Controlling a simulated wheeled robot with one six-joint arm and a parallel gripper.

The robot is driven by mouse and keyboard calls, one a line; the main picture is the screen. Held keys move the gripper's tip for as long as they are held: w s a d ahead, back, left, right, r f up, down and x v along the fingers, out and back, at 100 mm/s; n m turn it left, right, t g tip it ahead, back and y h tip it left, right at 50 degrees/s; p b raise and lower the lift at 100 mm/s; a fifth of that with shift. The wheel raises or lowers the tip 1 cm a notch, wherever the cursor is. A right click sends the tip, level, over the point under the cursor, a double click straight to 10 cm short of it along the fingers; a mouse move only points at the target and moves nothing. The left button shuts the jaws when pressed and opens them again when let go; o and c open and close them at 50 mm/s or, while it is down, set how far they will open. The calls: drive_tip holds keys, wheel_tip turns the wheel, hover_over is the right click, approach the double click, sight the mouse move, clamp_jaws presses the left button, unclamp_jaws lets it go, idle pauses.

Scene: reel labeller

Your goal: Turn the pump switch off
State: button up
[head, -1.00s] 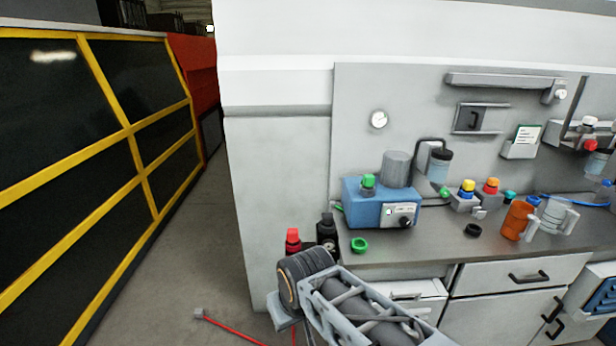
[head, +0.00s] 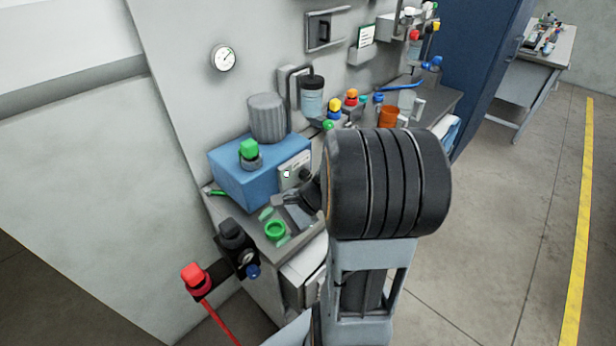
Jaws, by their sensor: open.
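The blue pump unit (head: 238,182) stands on the bench at the wall, with a grey ribbed cylinder (head: 267,117) and a green cap (head: 249,149) on top. Its pale front panel (head: 292,165) carries a small light round spot and a dark knob-like part. I cannot tell which way the switch is set. My gripper (head: 290,207) is in front of the panel, low over the bench and just right of the blue box. It is open, and no object shows between its fingers. My thick dark arm joint hides the bench to the right and part of the gripper's wrist.
A green ring (head: 275,231) lies on the bench just below my gripper. A red-capped fitting (head: 194,275) and a black fitting (head: 231,233) are at the near bench end. A gauge (head: 224,58) is on the wall. Several coloured knobs and an orange cup (head: 389,116) stand farther back.

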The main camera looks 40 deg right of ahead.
drive_tip(key=w+d+f+m+t+y, duration=0.1)
drive_tip(key=w+d+f+m+t, duration=0.15)
drive_tip(key=d+m+t, duration=0.55)
drive_tip(key=m+t+h, duration=0.7)
drive_tip(key=m+h, duration=0.1)
drive_tip(key=m, duration=0.5)
approach(308, 178)
drive_tip(key=w, duration=0.3)
drive_tip(key=w+a+p, duration=0.1)
drive_tip(key=w, duration=0.2)
drive_tip(key=w+p, duration=0.1)
drive_tip(key=w, duration=0.2)
drive_tip(key=shift+w+a+r, duration=0.15)
drive_tip(key=shift+w+a, duration=0.05)
drive_tip(key=shift+w, duration=0.2)
drive_tip(key=shift+c, duration=0.3)
drive_tip(key=c, duration=0.9)
drive_tip(key=shift+o, duration=0.2)
